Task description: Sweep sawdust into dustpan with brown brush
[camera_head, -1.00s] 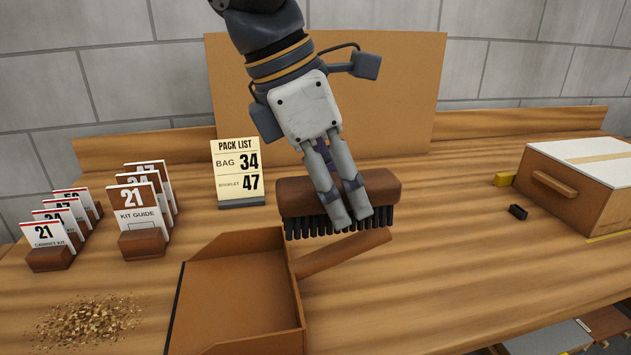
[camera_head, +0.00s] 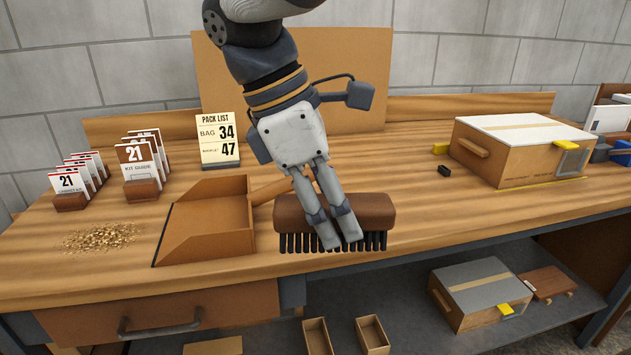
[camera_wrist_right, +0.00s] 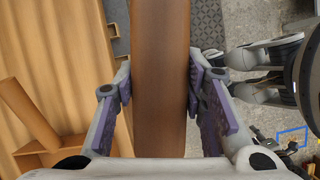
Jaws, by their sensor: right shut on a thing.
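My right gripper (camera_head: 341,243) is shut on the brown brush (camera_head: 368,207), its two fingers across the wooden block. The dark bristles point down, over the bench's front edge in the head view. The wrist view shows the brush block (camera_wrist_right: 160,80) between both finger pads. The brown dustpan (camera_head: 212,243) lies on the bench left of the brush, its open side toward the left. Its handle (camera_head: 275,189) runs behind the brush. The sawdust (camera_head: 100,237) is a loose pile on the bench left of the dustpan, apart from it. My left gripper is not in view.
Card holders (camera_head: 141,190) and a pack list sign (camera_head: 218,148) reading 34 and 47 stand behind the dustpan. A large box (camera_head: 520,155) sits at the right. A lower shelf holds another box (camera_head: 478,290).

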